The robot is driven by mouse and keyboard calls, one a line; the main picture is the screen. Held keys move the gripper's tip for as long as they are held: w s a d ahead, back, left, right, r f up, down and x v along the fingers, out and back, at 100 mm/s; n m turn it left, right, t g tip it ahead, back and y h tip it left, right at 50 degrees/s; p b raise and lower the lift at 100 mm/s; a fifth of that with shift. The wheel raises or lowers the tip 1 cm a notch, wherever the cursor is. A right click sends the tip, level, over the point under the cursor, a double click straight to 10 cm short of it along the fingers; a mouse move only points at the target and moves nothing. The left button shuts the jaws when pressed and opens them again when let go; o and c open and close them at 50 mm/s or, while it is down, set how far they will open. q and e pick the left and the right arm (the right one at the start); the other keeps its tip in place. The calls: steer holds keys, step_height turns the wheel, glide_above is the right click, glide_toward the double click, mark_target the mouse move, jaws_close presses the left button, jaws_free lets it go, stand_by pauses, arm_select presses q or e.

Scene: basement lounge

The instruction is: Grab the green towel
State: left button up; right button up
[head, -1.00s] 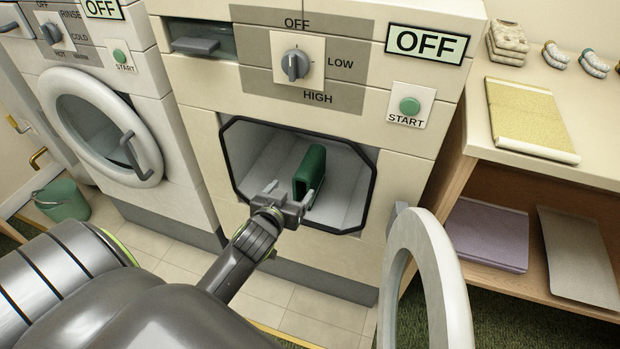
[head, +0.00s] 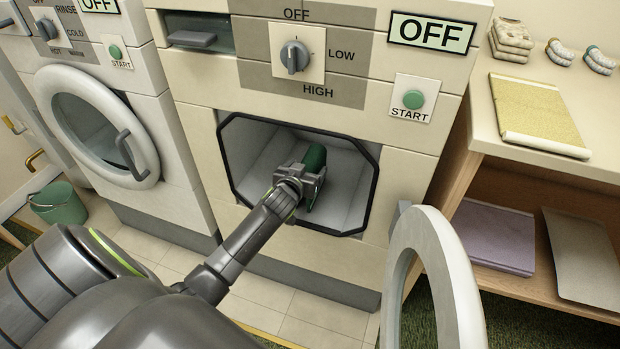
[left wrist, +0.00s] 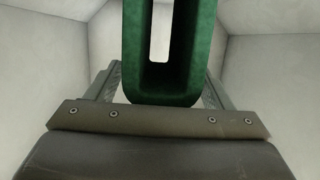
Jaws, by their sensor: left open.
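The green towel (head: 315,158) stands folded inside the open drum of the dryer (head: 345,190). My left gripper (head: 308,180) reaches through the dryer's opening and covers part of the towel in the head view. In the left wrist view the towel (left wrist: 172,60) stands upright ahead, with its near end between the two spread fingers (left wrist: 160,85). The fingers are open, one on each side of it. I cannot tell whether either finger touches it. My right gripper is not in view.
The dryer's round door (head: 432,275) hangs open at the lower right. A closed washer (head: 100,125) stands to the left, with a green bucket (head: 60,205) beside it. A shelf unit on the right holds a yellow towel (head: 535,115) and a purple towel (head: 493,238).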

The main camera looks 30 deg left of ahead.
arm_select(q)
steer(key=shift+w+a+f, duration=0.1)
steer(key=shift+w, duration=0.25)
steer(key=c, duration=1.4)
